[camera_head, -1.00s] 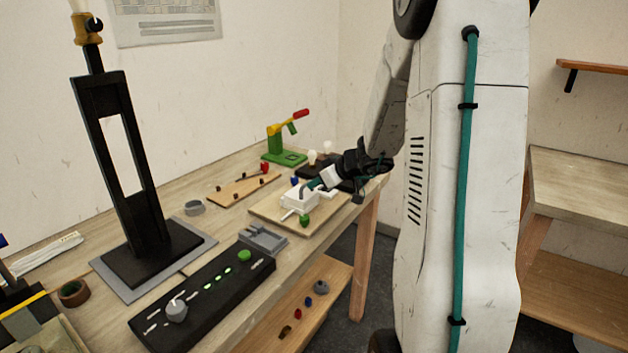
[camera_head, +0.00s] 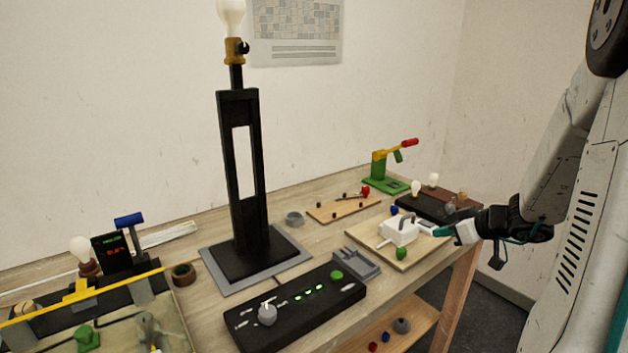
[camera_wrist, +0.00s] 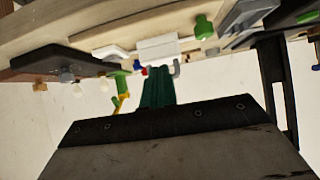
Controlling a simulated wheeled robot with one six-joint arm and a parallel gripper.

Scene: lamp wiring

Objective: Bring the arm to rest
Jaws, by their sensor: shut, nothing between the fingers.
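My gripper (camera_head: 440,231) reaches in from the right in the head view, over the right end of the workbench. Its teal fingers are shut with nothing between them. They point left toward a white block-like fixture (camera_head: 399,233) on a light wooden board (camera_head: 405,262). I cannot tell whether the fingertips touch the fixture. In the wrist view the teal fingers (camera_wrist: 158,90) show at the centre, with the bench items upside down beyond them. The black lamp (camera_head: 226,170) stands upright on a grey mat (camera_head: 215,286), with a bulb (camera_head: 231,14) at its top.
A black control panel (camera_head: 298,308) with a green button lies in front of the lamp. A green stand with a red-tipped lever (camera_head: 380,168) and a dark bulb-holder block (camera_head: 430,208) are at the back right. A yellow-railed fixture (camera_head: 80,290) fills the front left.

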